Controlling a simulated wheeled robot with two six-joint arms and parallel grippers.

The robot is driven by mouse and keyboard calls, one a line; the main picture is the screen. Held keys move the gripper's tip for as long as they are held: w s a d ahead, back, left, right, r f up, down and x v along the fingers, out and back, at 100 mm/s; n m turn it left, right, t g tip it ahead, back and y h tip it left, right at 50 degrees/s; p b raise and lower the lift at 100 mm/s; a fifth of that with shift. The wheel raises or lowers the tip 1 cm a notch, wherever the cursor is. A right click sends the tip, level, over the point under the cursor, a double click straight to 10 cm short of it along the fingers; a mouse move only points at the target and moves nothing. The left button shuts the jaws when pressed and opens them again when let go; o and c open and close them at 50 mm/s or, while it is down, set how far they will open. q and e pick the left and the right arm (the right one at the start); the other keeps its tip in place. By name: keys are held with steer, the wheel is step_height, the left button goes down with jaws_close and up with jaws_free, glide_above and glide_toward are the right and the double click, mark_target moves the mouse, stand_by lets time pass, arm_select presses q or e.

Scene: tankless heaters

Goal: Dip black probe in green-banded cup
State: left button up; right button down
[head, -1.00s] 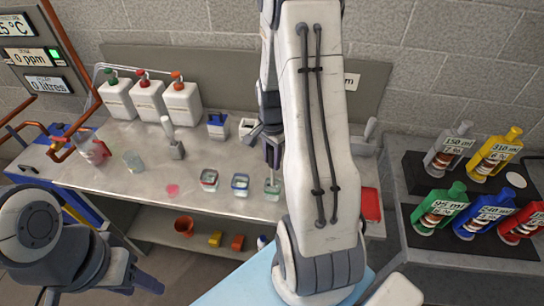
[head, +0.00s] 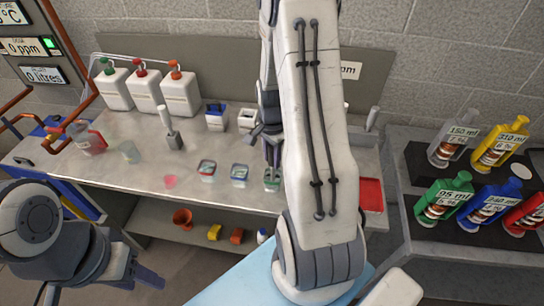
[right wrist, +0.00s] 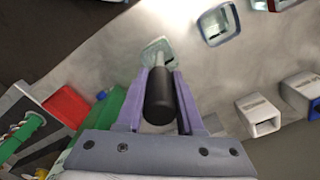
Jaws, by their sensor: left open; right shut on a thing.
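The green-banded cup (head: 272,184) stands on the bench at the right end of a row of cups. My right gripper (head: 272,150) is above it, shut on the black probe (right wrist: 160,95). In the right wrist view, the black handle sits between the purple fingers of the right gripper (right wrist: 158,90). The probe's pale shaft points into the outline of the green-banded cup (right wrist: 150,45). How deep the tip is cannot be told. My left gripper (head: 145,275) is open and empty at the lower left, in front of the bench.
A blue-banded cup (head: 239,176) and a red-banded cup (head: 207,171) stand left of the green-banded one. A red tray (head: 370,194) lies to its right. White jugs (head: 147,91) stand at the back; coloured bottles (head: 490,205) fill the right shelf.

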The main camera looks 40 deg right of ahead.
steer(key=shift+f+b, duration=0.5)
steer(key=shift+f, duration=0.3)
steer(key=shift+r, duration=0.1)
stand_by(1.7)
step_height(320, 180, up, 10)
steer(key=p, duration=0.9)
stand_by(0.7)
